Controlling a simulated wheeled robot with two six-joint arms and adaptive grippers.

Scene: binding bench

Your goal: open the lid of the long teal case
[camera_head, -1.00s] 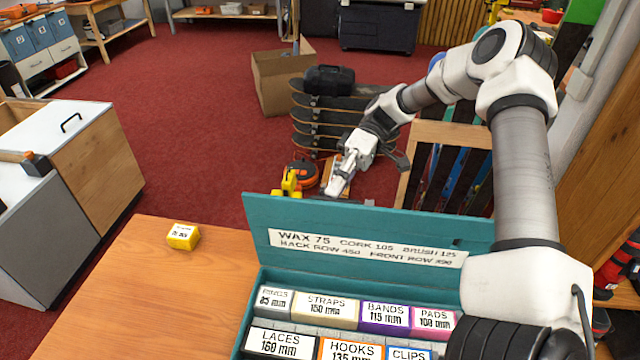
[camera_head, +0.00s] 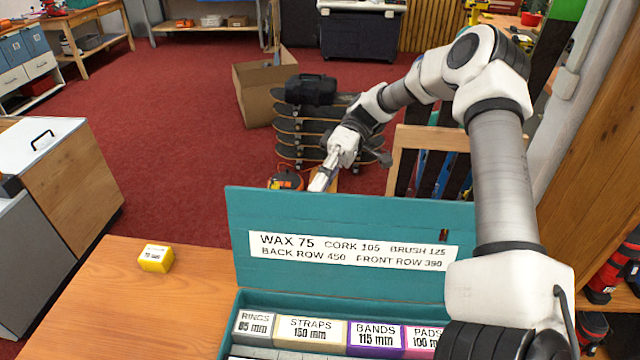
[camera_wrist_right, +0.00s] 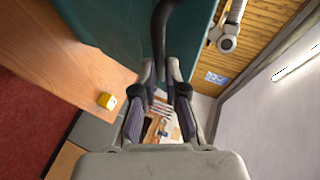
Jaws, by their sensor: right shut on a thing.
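The long teal case (camera_head: 226,335) lies on the wooden table, its near part cut off by the frame. Its lid (camera_head: 340,215) is raised, leaning back, with a label strip on its inner face. The lid also shows as a teal surface in the right wrist view (camera_wrist_right: 115,25). My right gripper (camera_head: 322,182) is behind the lid's top edge, partly hidden by it. In the right wrist view its fingers (camera_wrist_right: 162,75) are close together around a dark curved bar (camera_wrist_right: 162,35) beside the lid, apparently its handle. My left gripper is not in view.
Labelled boxes, such as the straps box (camera_head: 311,330), fill the case. A small yellow box (camera_head: 156,258) sits on the table (camera_head: 110,300), left of the case. Stacked skateboards (camera_head: 300,130) and a cardboard box (camera_head: 252,90) stand on the floor beyond. The table's left part is mostly clear.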

